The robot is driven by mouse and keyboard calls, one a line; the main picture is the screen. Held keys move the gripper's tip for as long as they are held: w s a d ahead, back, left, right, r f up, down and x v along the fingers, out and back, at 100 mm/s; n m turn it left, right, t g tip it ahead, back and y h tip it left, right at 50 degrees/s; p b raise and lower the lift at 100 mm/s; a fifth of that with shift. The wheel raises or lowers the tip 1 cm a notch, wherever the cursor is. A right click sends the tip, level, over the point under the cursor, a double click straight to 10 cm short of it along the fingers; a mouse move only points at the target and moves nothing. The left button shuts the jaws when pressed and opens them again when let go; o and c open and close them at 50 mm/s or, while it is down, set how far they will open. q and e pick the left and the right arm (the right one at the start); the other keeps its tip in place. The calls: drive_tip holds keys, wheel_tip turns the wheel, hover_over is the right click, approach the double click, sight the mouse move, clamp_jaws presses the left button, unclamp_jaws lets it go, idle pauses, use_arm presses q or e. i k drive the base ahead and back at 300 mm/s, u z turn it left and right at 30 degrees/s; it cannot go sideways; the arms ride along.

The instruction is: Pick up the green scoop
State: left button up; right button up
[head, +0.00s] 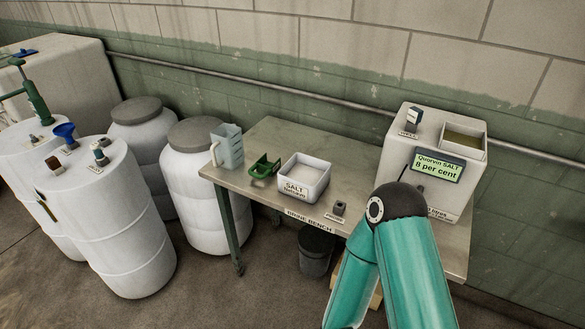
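The green scoop (264,165) lies on the bench (270,129), left of a white salt tub (305,181) and right of a clear measuring jug (227,147). It is apart from the tub. My teal right arm reaches up in front of the bench's right part, with its dark joint over the bench's front edge. Neither of my grippers shows in the head view.
A white machine (393,153) with a lit "8 per cent" display (437,166) stands at the bench's right end. A small dark block (339,208) lies near the front edge. White barrels (195,190) stand left of the bench. A dark bucket (316,252) is underneath.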

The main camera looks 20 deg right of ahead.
sight(262, 166)
drive_tip(key=i, duration=1)
drive_tip(key=z, duration=0.1)
